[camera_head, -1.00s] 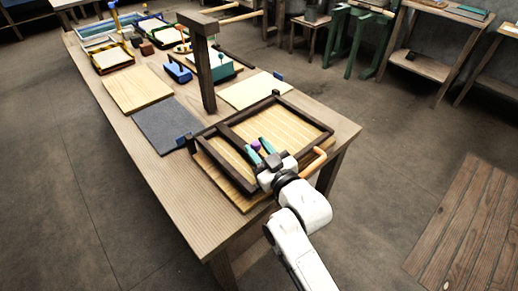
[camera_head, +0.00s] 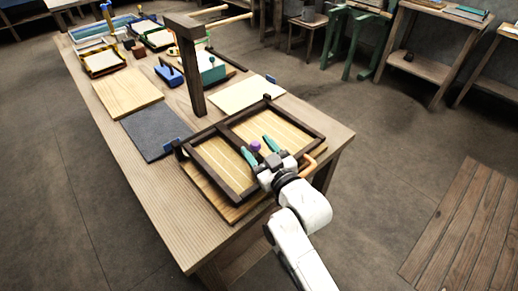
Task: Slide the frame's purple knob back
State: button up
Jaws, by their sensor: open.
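The dark wooden frame (camera_head: 296,118) lies on the near end of the long table, with pale slatted panels inside it and a dark bar across its middle. The small purple knob (camera_head: 255,146) shows on the middle bar. My gripper (camera_head: 258,149) comes in from the lower right with its two teal fingers apart. The knob appears between or just beyond the fingertips; I cannot tell whether either finger touches it. My gripper's body hides part of the frame's near side.
A dark wooden post (camera_head: 192,70) with an overhead arm stands behind the frame. A grey slab (camera_head: 152,132), a wooden board (camera_head: 127,93) and a cream sheet (camera_head: 247,94) lie nearby. A light wooden handle (camera_head: 314,160) sits right of my gripper. The table's near-left strip is bare.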

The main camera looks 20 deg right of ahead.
jog(key=shift+s, duration=0.1)
jog(key=s, duration=0.7)
jog(key=s+d+b, duration=0.1)
jog(key=s, duration=0.2)
jog(key=shift+s+d, duration=0.1)
jog(key=shift+s, duration=0.2)
